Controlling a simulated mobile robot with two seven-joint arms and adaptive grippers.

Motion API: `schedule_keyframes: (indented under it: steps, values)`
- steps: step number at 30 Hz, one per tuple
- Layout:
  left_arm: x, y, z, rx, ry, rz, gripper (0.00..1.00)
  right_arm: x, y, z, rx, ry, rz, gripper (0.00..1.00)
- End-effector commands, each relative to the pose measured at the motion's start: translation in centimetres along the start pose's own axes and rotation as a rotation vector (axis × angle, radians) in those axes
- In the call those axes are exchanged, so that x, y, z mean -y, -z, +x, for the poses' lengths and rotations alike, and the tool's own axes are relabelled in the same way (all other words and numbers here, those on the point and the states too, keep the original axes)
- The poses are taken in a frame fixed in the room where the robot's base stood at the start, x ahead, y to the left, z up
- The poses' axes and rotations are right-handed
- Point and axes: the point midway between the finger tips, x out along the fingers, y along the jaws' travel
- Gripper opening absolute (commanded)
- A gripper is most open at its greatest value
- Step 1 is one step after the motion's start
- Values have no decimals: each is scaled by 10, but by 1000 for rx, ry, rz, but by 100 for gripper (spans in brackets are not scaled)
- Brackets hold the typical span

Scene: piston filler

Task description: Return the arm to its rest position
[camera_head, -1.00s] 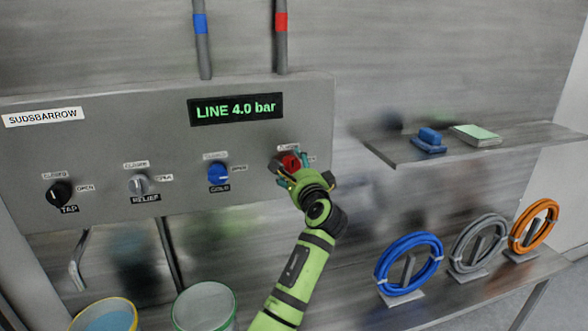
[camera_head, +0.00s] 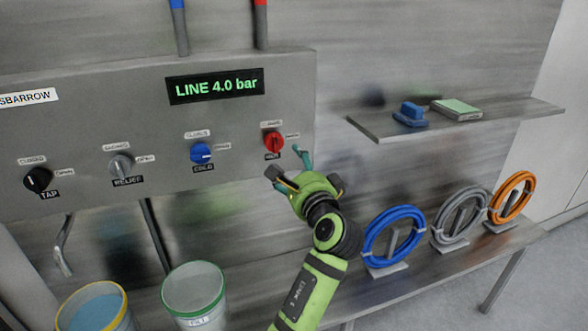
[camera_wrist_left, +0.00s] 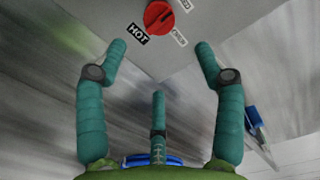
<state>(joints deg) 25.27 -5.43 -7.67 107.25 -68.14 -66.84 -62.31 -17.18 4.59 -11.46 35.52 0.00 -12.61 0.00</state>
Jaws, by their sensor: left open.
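My left gripper (camera_head: 285,165) is open and empty, just below and slightly right of the red HOT knob (camera_head: 273,142) on the grey panel (camera_head: 110,110). In the left wrist view its teal fingers (camera_wrist_left: 160,55) are spread wide, and the red knob (camera_wrist_left: 158,17) shows beyond them, apart from them. The black TAP knob (camera_head: 38,178), grey RELIEF knob (camera_head: 121,165) and blue COLD knob (camera_head: 201,153) sit in a row to the left. The display (camera_head: 215,86) reads LINE 4.0 bar. My right gripper is not in view.
A shelf (camera_head: 480,119) at right holds a blue brush-like item (camera_head: 411,115) and a green-topped pad (camera_head: 455,109). Blue (camera_head: 394,235), grey (camera_head: 460,215) and orange (camera_head: 512,197) hose coils stand on a lower shelf. Two buckets (camera_head: 97,308) (camera_head: 194,292) stand at lower left.

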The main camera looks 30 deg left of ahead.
Motion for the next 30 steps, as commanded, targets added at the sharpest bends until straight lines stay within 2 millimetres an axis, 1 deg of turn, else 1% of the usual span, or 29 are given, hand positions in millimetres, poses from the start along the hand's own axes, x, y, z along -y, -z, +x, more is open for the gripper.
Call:
schedule_keyframes:
  steps: [15,17,19,20,23,24,26,27,29,30]
  values:
    - [0,0,-1,-1,0,0,69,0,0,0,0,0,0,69]
    - [-4,4,-1,-9,-4,3,69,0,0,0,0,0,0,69]
    - [-17,14,0,-38,-17,10,69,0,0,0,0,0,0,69]
    - [-26,21,1,-57,-26,13,69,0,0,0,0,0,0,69]
    - [-72,53,1,-150,-82,21,69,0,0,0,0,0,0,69]
    - [-98,68,-1,-194,-115,20,69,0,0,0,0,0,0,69]
    - [-139,88,-6,-263,-173,13,69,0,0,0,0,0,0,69]
    - [-168,100,-11,-304,-216,6,69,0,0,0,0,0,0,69]
    - [-211,113,-21,-359,-286,-11,69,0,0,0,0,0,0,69]
    - [-240,120,-29,-391,-336,-25,69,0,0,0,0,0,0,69]
